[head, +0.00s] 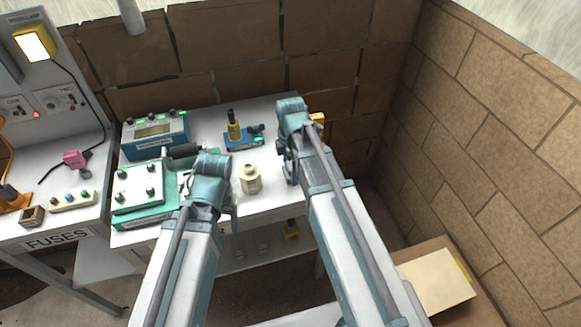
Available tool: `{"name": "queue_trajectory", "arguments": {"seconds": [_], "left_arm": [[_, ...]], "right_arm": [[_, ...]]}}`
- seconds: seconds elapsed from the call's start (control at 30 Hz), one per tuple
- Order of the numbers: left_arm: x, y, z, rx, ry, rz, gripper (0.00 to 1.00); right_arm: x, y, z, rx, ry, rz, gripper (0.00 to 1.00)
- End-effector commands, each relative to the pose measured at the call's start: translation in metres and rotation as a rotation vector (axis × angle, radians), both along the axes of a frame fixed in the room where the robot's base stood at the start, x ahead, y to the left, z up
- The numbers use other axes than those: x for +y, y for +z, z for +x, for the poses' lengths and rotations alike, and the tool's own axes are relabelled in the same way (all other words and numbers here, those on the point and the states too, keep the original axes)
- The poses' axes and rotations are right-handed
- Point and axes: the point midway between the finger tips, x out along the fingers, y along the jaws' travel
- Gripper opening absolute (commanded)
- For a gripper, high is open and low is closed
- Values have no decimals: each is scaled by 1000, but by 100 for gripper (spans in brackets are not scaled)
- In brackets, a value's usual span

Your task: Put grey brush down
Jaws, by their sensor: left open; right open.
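I cannot make out the grey brush for certain. A dark grey cylindrical thing (184,150) lies between the blue meter and my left wrist; I cannot tell whether it is the brush. My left gripper (232,196) is open over the front of the white table, just left of a cream jar (250,180). Its wrist hides most of its fingers and part of the table. My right gripper (290,168) is open over the right part of the table, right of the jar. I see nothing held in either gripper.
The white table (277,187) also holds a blue meter (154,135), a green-and-white box (137,191) and a blue device with a yellow post (236,135). A yellow thing (317,118) shows behind my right wrist. Brick walls (490,130) close off the back and right.

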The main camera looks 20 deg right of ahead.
Motion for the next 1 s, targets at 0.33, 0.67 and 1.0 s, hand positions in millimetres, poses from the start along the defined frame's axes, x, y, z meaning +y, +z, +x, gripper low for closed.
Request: {"name": "queue_trajectory", "arguments": {"seconds": [0.33, 0.67, 1.0], "left_arm": [[0, 48, 0, 0, 0, 0, 64], [0, 98, 0, 0, -1, 0, 64], [0, 118, 0, 0, -2, 0, 64]], "right_arm": [[0, 48, 0, 0, 0, 0, 100], [0, 98, 0, 0, 0, 0, 100], [0, 118, 0, 0, 0, 0, 100]]}}
